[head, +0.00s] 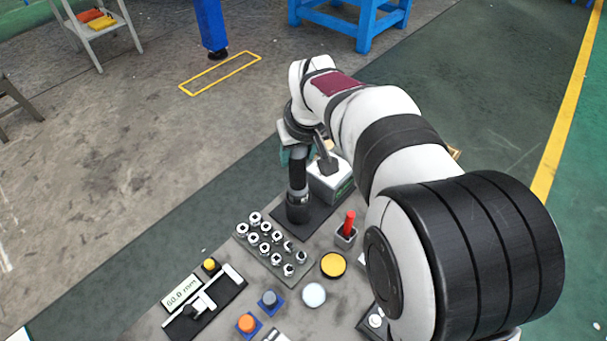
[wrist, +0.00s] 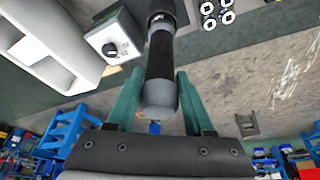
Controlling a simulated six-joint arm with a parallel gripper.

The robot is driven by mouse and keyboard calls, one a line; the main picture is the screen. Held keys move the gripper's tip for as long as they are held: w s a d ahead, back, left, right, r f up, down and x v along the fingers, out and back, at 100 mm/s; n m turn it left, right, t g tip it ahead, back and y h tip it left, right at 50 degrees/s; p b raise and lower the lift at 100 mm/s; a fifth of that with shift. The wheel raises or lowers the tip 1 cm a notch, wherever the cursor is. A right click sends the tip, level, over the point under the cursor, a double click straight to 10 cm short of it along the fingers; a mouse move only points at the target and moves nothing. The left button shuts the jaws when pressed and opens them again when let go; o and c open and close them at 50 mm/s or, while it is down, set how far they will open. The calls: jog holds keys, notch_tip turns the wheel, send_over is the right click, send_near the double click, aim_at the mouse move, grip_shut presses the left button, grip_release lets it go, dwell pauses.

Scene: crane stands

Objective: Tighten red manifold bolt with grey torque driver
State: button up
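The torque driver (head: 298,180), dark with grey parts, stands upright at the back of the bench with its lower end in a dark round holder (head: 298,208). My gripper (head: 295,155) is at its upper end, partly hidden by my wrist. In the wrist view my two teal fingers (wrist: 160,75) lie on either side of the driver's black grip (wrist: 160,60), with hardly any gap, and appear closed on it. The driver's grey rounded end (wrist: 158,98) sticks out between them towards the camera. I cannot make out a red manifold bolt; my arm hides part of the bench.
A plate with several metal pegs (head: 265,250), a red-handled item (head: 348,224) in a grey cup, a yellow disc (head: 333,265) and a gauge slide (head: 205,302) are in front.

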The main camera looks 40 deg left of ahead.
grip_shut()
jog(key=shift+r, duration=5.75)
